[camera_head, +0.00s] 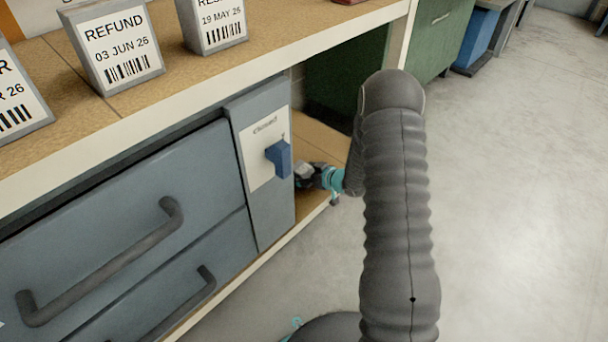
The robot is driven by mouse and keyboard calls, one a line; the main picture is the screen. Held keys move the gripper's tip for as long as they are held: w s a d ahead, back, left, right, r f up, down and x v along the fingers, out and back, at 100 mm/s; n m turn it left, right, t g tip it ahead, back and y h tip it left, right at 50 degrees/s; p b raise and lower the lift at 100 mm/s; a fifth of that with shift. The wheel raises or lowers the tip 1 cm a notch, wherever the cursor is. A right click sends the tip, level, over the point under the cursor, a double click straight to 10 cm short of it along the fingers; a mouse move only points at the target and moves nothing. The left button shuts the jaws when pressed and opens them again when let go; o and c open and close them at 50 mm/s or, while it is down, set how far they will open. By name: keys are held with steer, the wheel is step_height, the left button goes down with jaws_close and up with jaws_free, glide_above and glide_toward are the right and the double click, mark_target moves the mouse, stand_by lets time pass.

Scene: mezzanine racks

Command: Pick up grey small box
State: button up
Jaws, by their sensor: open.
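Several small grey boxes with white barcode labels stand on the upper shelf at the top left. One grey box (125,50) reads "REFUND 03 JUN 26", another grey box (219,22) reads "19 MAY 26", and a third (14,106) is cut off at the left edge. I cannot tell which one the task means. My gripper (308,176) is low beside the right side of the drawer unit, under the upper shelf and well away from these boxes. It is small and partly hidden, and it appears open with nothing seen in it.
The upper shelf (190,97) has a pale front edge above my gripper. The grey-blue drawer unit (130,200) has dark handles and a blue latch (279,158) sticking out near my gripper. A green cabinet (437,35) stands behind. The concrete floor (520,180) at right is clear.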

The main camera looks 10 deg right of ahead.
steer(key=c, duration=1.2)
steer(key=shift+r, duration=0.15)
